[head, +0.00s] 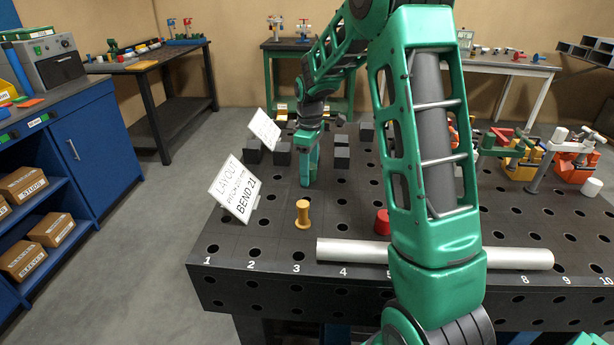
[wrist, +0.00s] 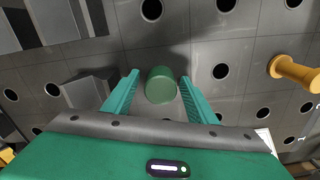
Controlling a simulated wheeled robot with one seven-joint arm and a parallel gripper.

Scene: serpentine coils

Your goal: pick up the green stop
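The green stop (wrist: 161,88) is a short green cylinder on the dark hole-patterned table. In the wrist view it sits between the two teal fingers of my gripper (wrist: 160,92), with a visible gap on each side. My gripper is open around it and does not appear to touch it. In the head view my gripper (head: 310,172) points down at the table, behind the yellow stop. The green stop cannot be made out clearly there, being hidden by the fingers.
A yellow stop (head: 303,214) stands nearer the front; it also shows in the wrist view (wrist: 294,72). A red stop (head: 382,222) and a silver tube (head: 350,251) lie further right and front. Dark blocks (head: 283,154) stand close by. A layout sign (head: 234,190) stands left.

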